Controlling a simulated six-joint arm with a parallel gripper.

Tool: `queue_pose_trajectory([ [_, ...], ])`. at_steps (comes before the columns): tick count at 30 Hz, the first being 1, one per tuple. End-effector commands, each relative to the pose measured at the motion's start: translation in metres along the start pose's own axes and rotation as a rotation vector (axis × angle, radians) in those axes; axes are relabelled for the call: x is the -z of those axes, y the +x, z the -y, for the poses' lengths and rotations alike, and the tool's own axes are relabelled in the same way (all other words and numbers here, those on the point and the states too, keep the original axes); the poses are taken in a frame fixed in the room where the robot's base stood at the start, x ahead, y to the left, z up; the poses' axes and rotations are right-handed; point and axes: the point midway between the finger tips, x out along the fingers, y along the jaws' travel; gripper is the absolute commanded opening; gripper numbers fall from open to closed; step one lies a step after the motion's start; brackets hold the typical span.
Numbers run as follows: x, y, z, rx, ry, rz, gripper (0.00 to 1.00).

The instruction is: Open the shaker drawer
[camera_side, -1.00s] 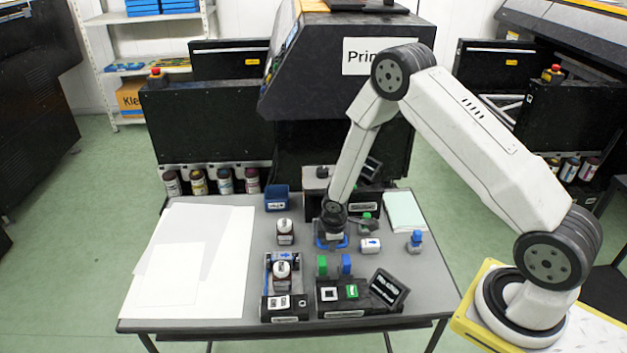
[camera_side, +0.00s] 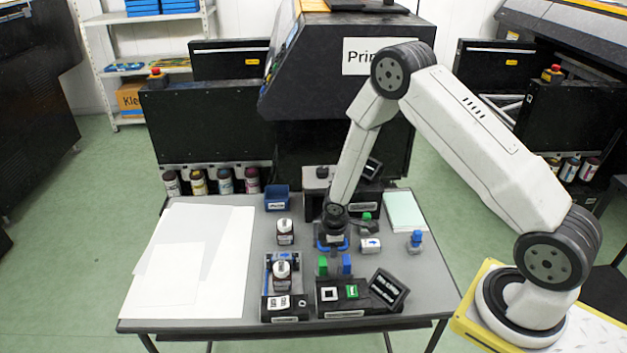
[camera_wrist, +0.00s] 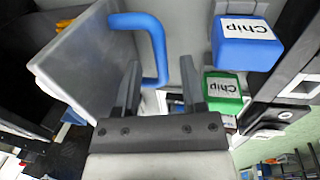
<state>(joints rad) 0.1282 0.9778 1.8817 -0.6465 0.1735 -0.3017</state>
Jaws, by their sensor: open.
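A blue loop handle (camera_wrist: 157,45) sits on a pale grey, see-through panel (camera_wrist: 85,62) in the wrist view; I take this to be the shaker drawer's front. My gripper (camera_wrist: 160,66) is open. Its two dark fingers appear on either side of the handle's bar, and whether they touch it I cannot tell. In the side view my gripper (camera_side: 332,238) is low over the table's middle, with blue parts (camera_side: 331,246) showing at its tip. The gripper hides most of the drawer there.
A blue chip block (camera_wrist: 246,45) and a green chip block (camera_wrist: 222,90) are close on the right in the wrist view. On the table, a white bottle (camera_side: 370,245), a dark bottle (camera_side: 285,232) and a tilted screen (camera_side: 389,288) stand nearby. White sheets (camera_side: 180,270) cover the left.

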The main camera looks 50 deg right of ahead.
Motion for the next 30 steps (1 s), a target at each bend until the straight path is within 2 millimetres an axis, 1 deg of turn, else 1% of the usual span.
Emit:
queue_pose_trajectory([
  [8,0.0,-0.015,0.0,-0.001,0.0,-0.001,0.53],
  [18,0.001,-0.05,0.0,-0.002,-0.001,-0.001,0.53],
  [24,0.001,-0.067,0.0,-0.002,-0.001,-0.001,0.53],
  [30,0.0,-0.076,0.0,-0.001,-0.001,-0.001,0.53],
])
